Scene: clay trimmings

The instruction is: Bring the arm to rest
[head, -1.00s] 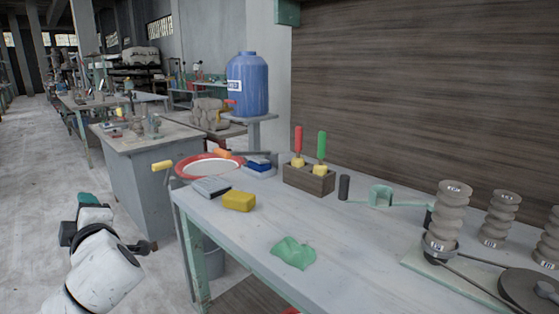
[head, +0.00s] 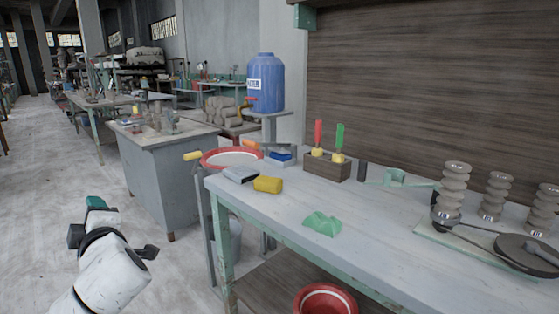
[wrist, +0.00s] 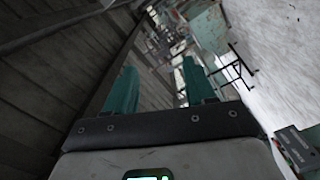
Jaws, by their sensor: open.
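My arm shows at the lower left of the head view, a white and black link held out over the floor, left of the workbench (head: 340,225) and apart from it. The gripper's fingers are not clearly seen in the head view. In the wrist view my gripper (wrist: 159,88) has two teal fingers standing apart with nothing between them. Beyond the fingers the wrist view shows a tilted scene of wall, distant furniture and pale floor.
On the bench are a green cloth-like lump (head: 322,224), a yellow block (head: 268,185), a wooden holder (head: 327,168) with red and green handled tools, and grey ribbed columns (head: 453,190). A red-rimmed basin (head: 232,150) stands at its far left end. The floor (head: 40,215) at left is open.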

